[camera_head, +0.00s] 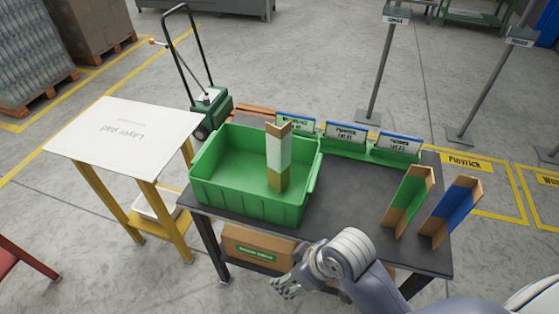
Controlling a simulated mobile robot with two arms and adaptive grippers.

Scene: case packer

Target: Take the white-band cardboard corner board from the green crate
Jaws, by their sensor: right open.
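The white-band cardboard corner board (278,155) stands upright inside the green crate (246,206), near its right side. It is brown at the top and bottom with a wide white band between. The crate sits at the left of the dark table (352,212). My right gripper (278,292) is open and empty at the table's front edge, in front of and below the crate, apart from the board. My left gripper is not in view.
A green-band corner board (409,200) and a blue-band one (452,211) stand at the table's right. Small labelled signs (345,136) line the back edge. A layer-pad table (127,132) stands left. A cardboard box (256,247) sits under the table. The table's middle is clear.

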